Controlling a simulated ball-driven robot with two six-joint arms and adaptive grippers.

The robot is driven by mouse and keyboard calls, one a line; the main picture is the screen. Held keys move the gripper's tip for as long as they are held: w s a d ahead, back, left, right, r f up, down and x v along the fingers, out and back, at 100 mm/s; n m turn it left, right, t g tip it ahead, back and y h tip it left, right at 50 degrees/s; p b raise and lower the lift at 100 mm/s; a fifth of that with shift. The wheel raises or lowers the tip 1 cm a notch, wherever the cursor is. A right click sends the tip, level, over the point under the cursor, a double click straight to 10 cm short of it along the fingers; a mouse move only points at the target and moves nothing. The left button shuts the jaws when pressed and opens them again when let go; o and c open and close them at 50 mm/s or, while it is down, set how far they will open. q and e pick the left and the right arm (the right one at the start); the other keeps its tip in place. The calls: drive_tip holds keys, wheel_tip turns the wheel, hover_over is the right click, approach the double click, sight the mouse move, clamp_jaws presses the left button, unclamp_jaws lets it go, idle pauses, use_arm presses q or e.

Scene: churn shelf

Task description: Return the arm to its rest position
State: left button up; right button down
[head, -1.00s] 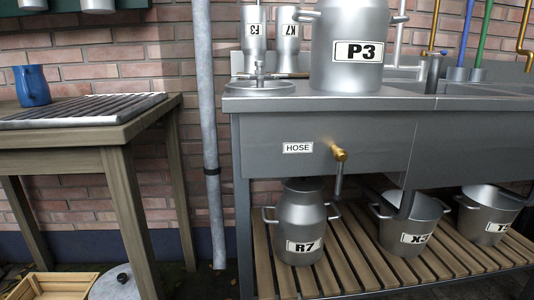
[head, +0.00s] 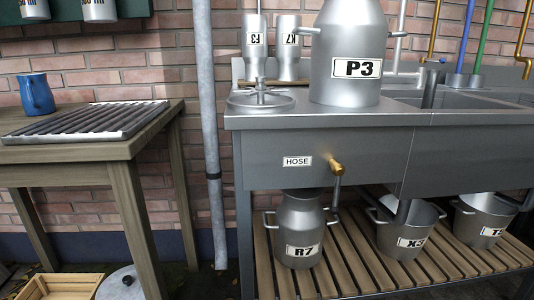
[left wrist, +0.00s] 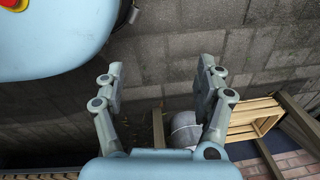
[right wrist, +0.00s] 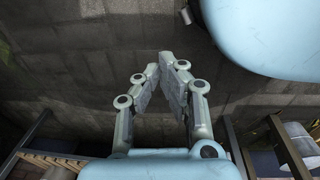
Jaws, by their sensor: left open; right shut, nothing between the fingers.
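My left gripper (left wrist: 160,85) shows in the left wrist view with its two fingers spread apart and nothing between them. It hangs over grey block paving. My right gripper (right wrist: 167,58) shows in the right wrist view with its fingertips together and nothing held, also over paving. Neither gripper shows in the head view.
A steel sink bench (head: 320,150) bears a can marked P3 (head: 347,60). Its slatted lower shelf (head: 345,270) holds cans R7 (head: 300,225) and buckets. A wooden table (head: 60,150) with a blue jug (head: 37,95) stands left. A wooden crate (left wrist: 255,118) lies on the ground.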

use_arm(q)
drive_tip(key=s+a+f+p, duration=0.1)
drive_tip(key=s+f+p, duration=0.1)
drive_tip(key=s+p, duration=1)
drive_tip(key=s, duration=0.3)
drive_tip(key=shift+s, duration=0.2)
use_arm(e)
drive_tip(key=s+d+f, duration=0.1)
drive_tip(key=s+f, duration=0.1)
drive_tip(key=s, duration=1.3)
drive_tip(key=shift+s, duration=0.2)
